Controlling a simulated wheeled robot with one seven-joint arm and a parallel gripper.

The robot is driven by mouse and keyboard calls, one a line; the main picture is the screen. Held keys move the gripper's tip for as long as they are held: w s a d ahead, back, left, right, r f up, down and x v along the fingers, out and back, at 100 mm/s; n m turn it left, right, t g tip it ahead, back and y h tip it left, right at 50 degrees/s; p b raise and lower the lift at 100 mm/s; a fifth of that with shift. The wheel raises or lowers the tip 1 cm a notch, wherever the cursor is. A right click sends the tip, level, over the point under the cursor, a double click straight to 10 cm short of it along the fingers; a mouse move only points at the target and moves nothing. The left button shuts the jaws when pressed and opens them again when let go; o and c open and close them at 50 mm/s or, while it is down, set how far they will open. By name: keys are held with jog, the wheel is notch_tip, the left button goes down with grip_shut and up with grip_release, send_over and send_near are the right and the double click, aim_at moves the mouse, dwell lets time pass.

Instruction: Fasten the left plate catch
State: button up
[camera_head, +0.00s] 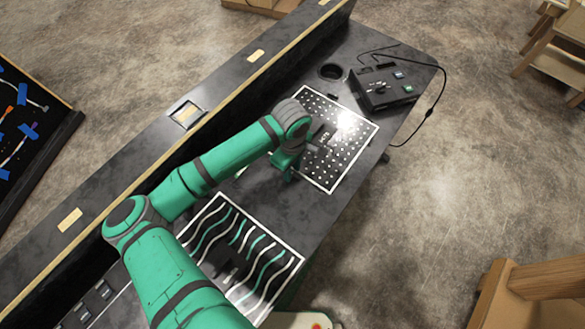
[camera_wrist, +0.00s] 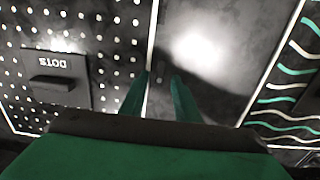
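The dotted plate (camera_head: 345,165) lies at the far end of the console, and the wavy-line plate (camera_head: 284,249) lies nearer me. The dotted plate carries a dark block labelled DOTS, a possible catch (camera_wrist: 52,84), at the left of the wrist view. A similar dark block (camera_head: 228,270) sits on the wavy plate, partly behind my arm. Whether either is fastened, and which is the left one, I cannot tell. My gripper (camera_wrist: 160,84) has its two green fingers apart with nothing between them, over bare console between the plates. In the head view it (camera_head: 287,172) is partly hidden by my wrist.
A black control box (camera_head: 384,90) with a cable stands at the far right of the console, beside a round dark hole (camera_head: 331,72). A raised wooden-edged ledge (camera_head: 225,102) runs along the left side. Small dark switches (camera_head: 95,300) sit at the lower left.

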grip_shut()
jog(key=shift+w, duration=0.1)
